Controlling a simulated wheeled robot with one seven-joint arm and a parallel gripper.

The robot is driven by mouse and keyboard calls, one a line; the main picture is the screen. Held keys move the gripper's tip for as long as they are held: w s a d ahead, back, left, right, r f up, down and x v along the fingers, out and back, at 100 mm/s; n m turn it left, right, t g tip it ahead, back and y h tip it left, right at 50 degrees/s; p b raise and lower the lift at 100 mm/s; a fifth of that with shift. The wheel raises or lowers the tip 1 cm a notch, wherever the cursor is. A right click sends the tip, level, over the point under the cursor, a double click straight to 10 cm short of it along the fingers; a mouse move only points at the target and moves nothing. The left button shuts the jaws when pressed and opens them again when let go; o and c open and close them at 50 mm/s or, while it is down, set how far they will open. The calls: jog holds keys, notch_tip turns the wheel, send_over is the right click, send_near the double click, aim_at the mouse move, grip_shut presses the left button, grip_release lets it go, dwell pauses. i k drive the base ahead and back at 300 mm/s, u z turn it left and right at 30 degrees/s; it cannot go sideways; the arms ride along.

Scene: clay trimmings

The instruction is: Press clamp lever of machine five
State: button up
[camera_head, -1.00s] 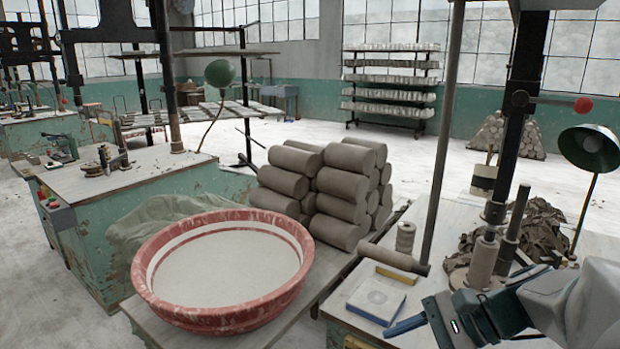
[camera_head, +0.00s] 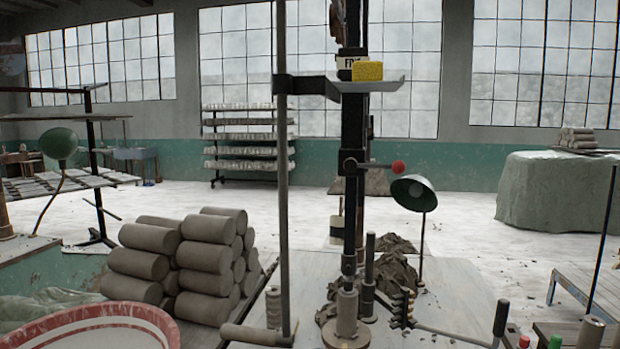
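A machine with a tall black column (camera_head: 350,215) stands on a pale bench in the middle of the head view. A lever with a red ball knob (camera_head: 398,166) sticks out to the right from its column. Lower down, a grey bar lever with a black upright handle (camera_head: 500,318) reaches right from beside the column base. I cannot tell which of these is the clamp lever. No machine number is readable. A clay piece (camera_head: 347,315) stands on the round base under the column. My gripper is not in view.
Clay rolls (camera_head: 205,255) are stacked at left, behind a red basin (camera_head: 95,325). A green lamp (camera_head: 413,193) stands right of the column, near dark clay trimmings (camera_head: 395,262). A red button (camera_head: 523,341) and green button (camera_head: 555,342) show at the lower right edge. A vertical pole (camera_head: 283,160) stands left.

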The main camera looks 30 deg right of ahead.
aim_at(351, 165)
jog(key=u, duration=2)
jog(key=k, duration=0.6)
jog(key=z, duration=1.55)
